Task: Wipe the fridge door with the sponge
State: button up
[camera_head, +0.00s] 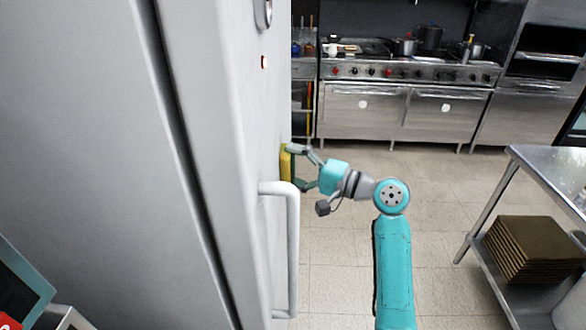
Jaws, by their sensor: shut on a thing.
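The fridge door (255,120) is a tall light grey face on the left, seen at a steep angle, with a long vertical handle (292,245) low on it. My gripper (294,165) is shut on a yellow sponge (286,164). The sponge is at the door face, just above the top of the handle. It appears to touch the door, though the steep angle makes the contact hard to confirm. Part of the sponge is hidden by the fingers.
The handle sticks out just below my gripper. A steel table (555,165) with a stack of brown trays (525,250) on its lower shelf stands at the right. A stove (400,100) with pots is along the back. The tiled floor (440,170) between is clear.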

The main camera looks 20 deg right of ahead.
jog(key=shift+s+d, duration=0.4)
jog(key=shift+d, duration=0.5)
jog(key=shift+s+d, duration=0.35)
jog(key=shift+d, duration=0.6)
jog(key=shift+s+d, duration=0.4)
jog(key=shift+d, duration=0.5)
jog(key=shift+d, duration=0.1)
jog(key=shift+s+d, duration=0.3)
jog(key=shift+d, duration=0.35)
jog(key=shift+s+d, duration=0.3)
jog(key=shift+d, duration=0.35)
